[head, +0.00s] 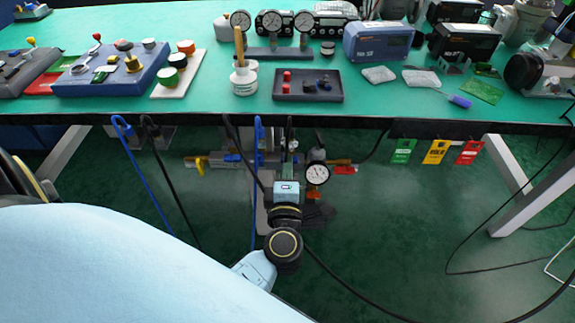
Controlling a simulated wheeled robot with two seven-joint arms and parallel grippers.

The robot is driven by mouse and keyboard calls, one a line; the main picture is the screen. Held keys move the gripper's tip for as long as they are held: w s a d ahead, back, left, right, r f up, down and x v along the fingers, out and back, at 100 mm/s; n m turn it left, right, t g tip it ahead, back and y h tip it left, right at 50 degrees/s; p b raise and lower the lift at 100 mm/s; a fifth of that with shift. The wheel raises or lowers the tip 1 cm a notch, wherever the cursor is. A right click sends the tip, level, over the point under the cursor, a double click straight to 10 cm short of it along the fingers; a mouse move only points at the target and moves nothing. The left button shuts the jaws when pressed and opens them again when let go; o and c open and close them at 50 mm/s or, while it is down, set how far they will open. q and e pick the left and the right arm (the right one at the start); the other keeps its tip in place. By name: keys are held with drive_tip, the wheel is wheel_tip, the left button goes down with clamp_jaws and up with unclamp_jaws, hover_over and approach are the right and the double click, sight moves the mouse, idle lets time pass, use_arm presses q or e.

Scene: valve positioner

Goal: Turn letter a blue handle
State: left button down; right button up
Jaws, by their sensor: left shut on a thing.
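A pipe and valve assembly (215,161) runs horizontally under the green workbench. A small blue handle (232,157) shows on its left half, but no letter on it is readable. My left gripper (290,152) reaches up to the middle of the assembly, to the right of that blue handle. It is shut on a part of the assembly that its own body mostly hides, so I cannot tell that part's colour. A yellow handle (200,163) sits at the left end and a red handle (345,170) at the right. My right gripper is out of view.
A round gauge (317,174) stands close right of my left gripper. Blue hose (145,170) and black cables hang around the assembly. Green, yellow and red tags (436,152) hang at the bench edge. The workbench (400,112) overhangs the assembly. Floor at right is mostly clear.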

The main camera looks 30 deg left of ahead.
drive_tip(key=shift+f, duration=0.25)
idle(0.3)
use_arm(q)
drive_tip(key=c, duration=1.5)
unclamp_jaws()
